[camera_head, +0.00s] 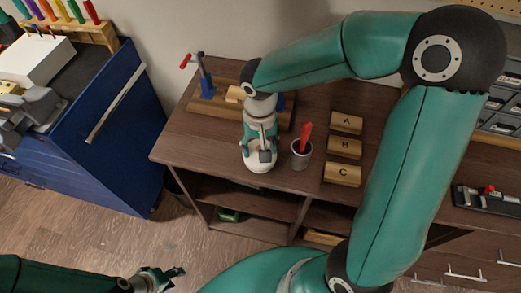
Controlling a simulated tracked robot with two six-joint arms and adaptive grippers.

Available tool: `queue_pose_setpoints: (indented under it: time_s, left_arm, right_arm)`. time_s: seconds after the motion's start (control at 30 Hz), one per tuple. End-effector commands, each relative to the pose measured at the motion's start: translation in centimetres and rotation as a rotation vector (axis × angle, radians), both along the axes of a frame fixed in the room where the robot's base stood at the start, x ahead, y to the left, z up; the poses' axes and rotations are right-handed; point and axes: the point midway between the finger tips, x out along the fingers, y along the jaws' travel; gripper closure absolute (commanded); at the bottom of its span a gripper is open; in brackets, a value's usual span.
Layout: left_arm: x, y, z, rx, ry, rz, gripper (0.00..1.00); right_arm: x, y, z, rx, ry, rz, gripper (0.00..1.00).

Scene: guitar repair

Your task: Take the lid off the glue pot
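I cannot pick out a glue pot or its lid for certain. A grey cup (301,158) with a red-handled tool (305,137) upright in it stands on the brown bench, just right of my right arm's wrist. My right arm reaches over the bench and its wrist end points down at the bench. The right gripper's fingers cannot be made out there, and the wrist covers what lies beneath. My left gripper (177,279) is low at the bottom edge, in front of the bench and far from the cup. Its fingertips look apart, with nothing between them.
Wooden blocks marked A (346,123), B (344,148) and C (342,174) stand right of the cup. A blue-and-red clamp (205,80) is on the bench's back left. A blue cabinet (90,135) stands left. The bench's front left (195,145) is clear.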

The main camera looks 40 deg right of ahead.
Motion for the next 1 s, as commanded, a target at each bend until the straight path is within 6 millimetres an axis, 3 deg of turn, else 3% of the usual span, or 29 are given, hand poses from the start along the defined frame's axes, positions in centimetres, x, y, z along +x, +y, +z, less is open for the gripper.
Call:
queue_pose_setpoints:
  time_s: [0.03, 0.3, 0.77, 1.0]
  left_arm:
    - [0.00, 0.00, -0.01, 0.000, 0.000, 0.000, 0.60]
    - [0.00, 0.01, -0.04, 0.000, 0.000, 0.000, 0.60]
    - [0.00, 0.00, -0.14, 0.000, 0.000, 0.000, 0.60]
    - [0.00, 0.00, -0.13, 0.000, 0.000, 0.000, 0.60]
  right_arm:
    - [0.00, 0.04, -0.05, 0.001, 0.000, 0.000, 0.61]
    - [-0.09, 0.10, -0.22, 0.002, 0.004, 0.001, 1.00]
    - [-0.27, 0.14, -0.50, 0.003, 0.011, 0.000, 1.00]
    - [-0.26, 0.09, 0.33, 0.002, 0.010, 0.000, 1.00]
